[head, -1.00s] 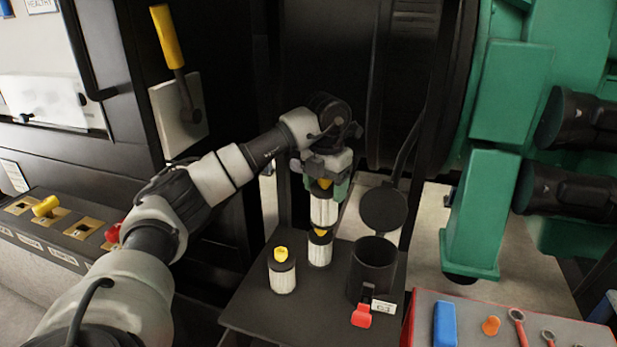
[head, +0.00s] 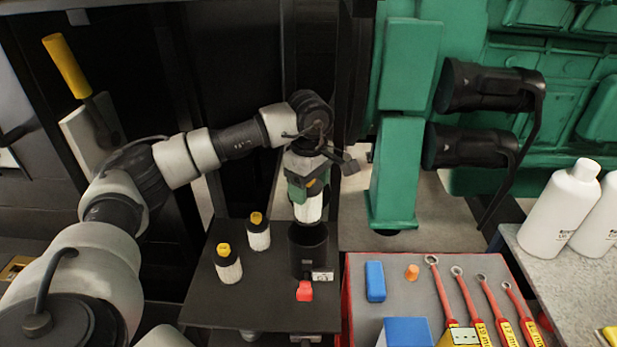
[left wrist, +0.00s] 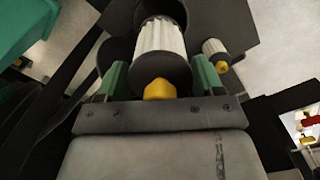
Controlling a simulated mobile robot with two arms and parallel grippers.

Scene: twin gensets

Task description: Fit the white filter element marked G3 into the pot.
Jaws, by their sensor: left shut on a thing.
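My left gripper (head: 307,186) is shut on a white pleated filter element (head: 309,209) with a yellow top. It holds the element upright over the black pot (head: 308,257), and the lower end is at or just above the rim; I cannot tell whether it has entered. A small white tag (head: 322,276) and a red handle (head: 304,291) are at the pot's front. In the left wrist view, the green fingers (left wrist: 160,80) flank the element (left wrist: 160,38) and its yellow knob (left wrist: 160,89). The G3 mark is not readable. My right gripper is not in view.
Two other filter elements with yellow tops, a nearer one (head: 228,265) and a farther one (head: 258,233), stand left of the pot on the dark stand (head: 210,303). A red-edged tool tray (head: 400,284) with wrenches is at right. White bottles (head: 562,208) stand beyond it.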

